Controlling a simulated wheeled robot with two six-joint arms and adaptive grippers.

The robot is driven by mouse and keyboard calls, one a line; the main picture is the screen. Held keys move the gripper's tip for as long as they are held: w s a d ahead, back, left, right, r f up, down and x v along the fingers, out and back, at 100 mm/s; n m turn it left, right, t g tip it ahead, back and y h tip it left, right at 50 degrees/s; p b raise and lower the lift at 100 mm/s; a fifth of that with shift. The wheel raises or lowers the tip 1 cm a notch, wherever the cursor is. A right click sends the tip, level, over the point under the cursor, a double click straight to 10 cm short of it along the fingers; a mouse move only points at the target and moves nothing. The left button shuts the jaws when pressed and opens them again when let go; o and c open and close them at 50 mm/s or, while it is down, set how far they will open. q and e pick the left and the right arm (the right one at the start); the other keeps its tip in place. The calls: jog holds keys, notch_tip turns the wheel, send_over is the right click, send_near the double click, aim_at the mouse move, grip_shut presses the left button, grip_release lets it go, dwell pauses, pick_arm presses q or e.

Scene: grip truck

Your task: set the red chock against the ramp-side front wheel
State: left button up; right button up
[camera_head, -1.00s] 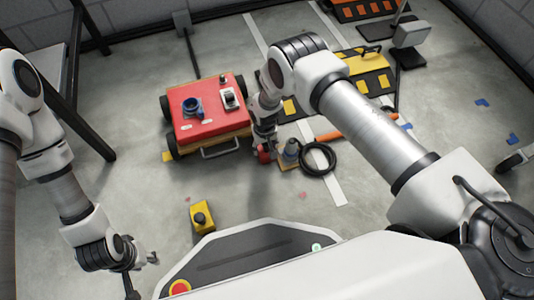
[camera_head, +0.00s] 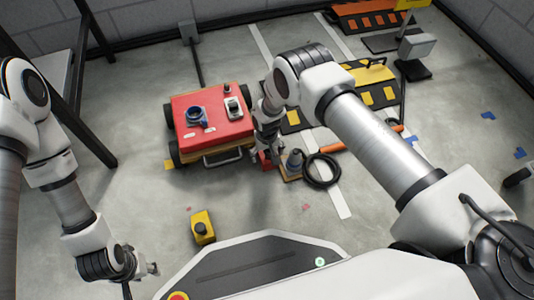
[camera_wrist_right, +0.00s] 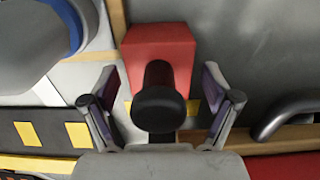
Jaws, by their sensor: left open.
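The truck (camera_head: 215,128) is a red-topped cart on dark wheels in the head view. The red chock (camera_head: 265,161) stands on the floor at its near right corner, partly hidden by my right gripper (camera_head: 268,148). In the right wrist view the chock is a red block (camera_wrist_right: 160,42) with a black knob (camera_wrist_right: 160,105). My right gripper (camera_wrist_right: 165,105) has its fingers spread on either side of the knob, with gaps visible. The wheel near the chock is hidden by my right arm. My left gripper (camera_head: 150,269) is open and empty at lower left.
A yellow block with a black knob (camera_head: 203,228) stands on the floor in front. A grey object on a wooden base (camera_head: 293,163) and a coiled black hose (camera_head: 322,172) lie just right of the chock. Black-and-yellow ramp pieces (camera_head: 372,88) lie behind. Floor between truck and yellow block is clear.

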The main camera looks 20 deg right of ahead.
notch_tip(320, 180, up, 12)
dwell(0.5)
dwell(0.3)
